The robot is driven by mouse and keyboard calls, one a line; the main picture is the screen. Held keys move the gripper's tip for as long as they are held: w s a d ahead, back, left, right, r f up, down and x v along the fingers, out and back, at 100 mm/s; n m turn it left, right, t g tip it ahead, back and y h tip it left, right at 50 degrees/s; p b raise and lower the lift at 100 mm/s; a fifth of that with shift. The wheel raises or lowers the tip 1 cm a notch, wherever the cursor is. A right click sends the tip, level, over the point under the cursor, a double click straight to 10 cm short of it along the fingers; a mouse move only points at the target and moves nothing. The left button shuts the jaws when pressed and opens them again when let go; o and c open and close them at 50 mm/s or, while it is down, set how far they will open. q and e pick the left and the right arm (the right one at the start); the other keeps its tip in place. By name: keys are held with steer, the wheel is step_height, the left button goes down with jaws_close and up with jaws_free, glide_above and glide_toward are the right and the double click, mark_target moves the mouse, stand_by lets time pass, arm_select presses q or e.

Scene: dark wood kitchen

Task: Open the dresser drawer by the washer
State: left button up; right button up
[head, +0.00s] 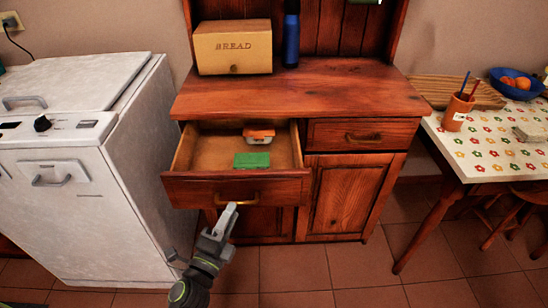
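The wooden dresser (363,96) stands right of the white washer (62,210). Its left drawer (182,190), the one by the washer, is pulled well out, and its inside shows. A green item (251,160) and an orange and white item (259,134) lie in it. The drawer's handle (238,197) is on its front. My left gripper (229,212) is right at the front, its light grey tip just below the handle. I cannot tell whether it touches the handle or how far its fingers are apart. My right gripper is not in view.
The dresser's right drawer (338,135) and the door (345,196) below it are shut. A table (476,148) with stools is at the right. The tiled floor (330,270) in front is clear.

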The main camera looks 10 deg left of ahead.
arm_select(q)
steer(key=b+v, duration=0.2)
steer(key=v, duration=0.8)
